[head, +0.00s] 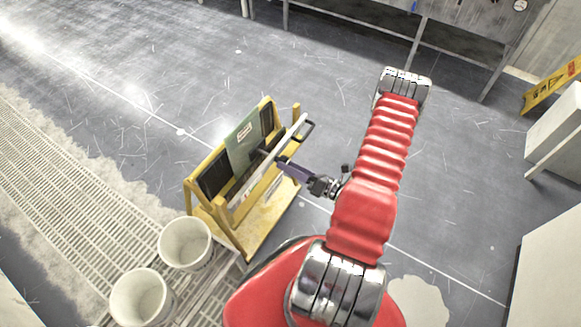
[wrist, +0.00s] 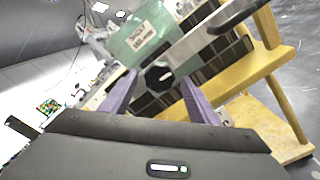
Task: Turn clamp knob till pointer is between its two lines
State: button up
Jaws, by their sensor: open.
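The clamp knob (wrist: 158,76) is dark and many-sided, with a small pale pointer mark on its face, in the middle of the wrist view. The pointer's two lines are too small to make out. My gripper (wrist: 159,78) is open, its two purple fingers on either side of the knob in the picture. I cannot tell whether they touch it. In the head view my gripper (head: 280,163) reaches the right side of the yellow stand (head: 256,238). The knob cannot be made out there.
A green labelled piece (head: 244,142) and dark panels (head: 216,178) stand in the yellow frame. A pale bar (head: 270,160) with a dark handle runs along its near side. Two white buckets (head: 186,243) (head: 140,297) stand at left by a floor grating (head: 70,185).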

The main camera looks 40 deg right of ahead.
jog(key=shift+s, duration=0.1)
jog(key=v, duration=1.3)
jog(key=shift+s+d, duration=0.2)
jog(key=shift+s, duration=0.1)
jog(key=shift+f, duration=0.1)
dwell(0.5)
